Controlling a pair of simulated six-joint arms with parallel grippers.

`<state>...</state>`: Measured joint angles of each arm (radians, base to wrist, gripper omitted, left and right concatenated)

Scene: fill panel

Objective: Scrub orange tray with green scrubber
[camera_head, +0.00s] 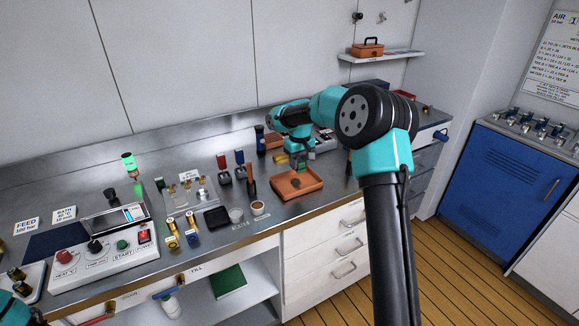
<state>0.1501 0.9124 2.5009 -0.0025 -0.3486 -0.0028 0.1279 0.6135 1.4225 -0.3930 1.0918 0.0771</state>
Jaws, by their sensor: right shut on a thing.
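The orange tray (310,186) lies on the steel counter near its front edge, right of the middle. A dark patch shows on its floor; I cannot tell whether it is a stain or a shadow. My right gripper (299,163) points down over the back part of the tray. It is shut on the green scrubber (299,158), which is small and partly hidden by the fingers. I cannot tell whether the scrubber touches the tray. Of my left arm only a teal piece shows at the bottom left corner; its gripper is out of view.
A brown-handled tool (251,180) stands left of the tray, with a small white-rimmed cup (258,208) in front of it. A black square dish (216,218) lies farther left. A control box with buttons (105,258) fills the left counter. My right arm hides part of the right counter.

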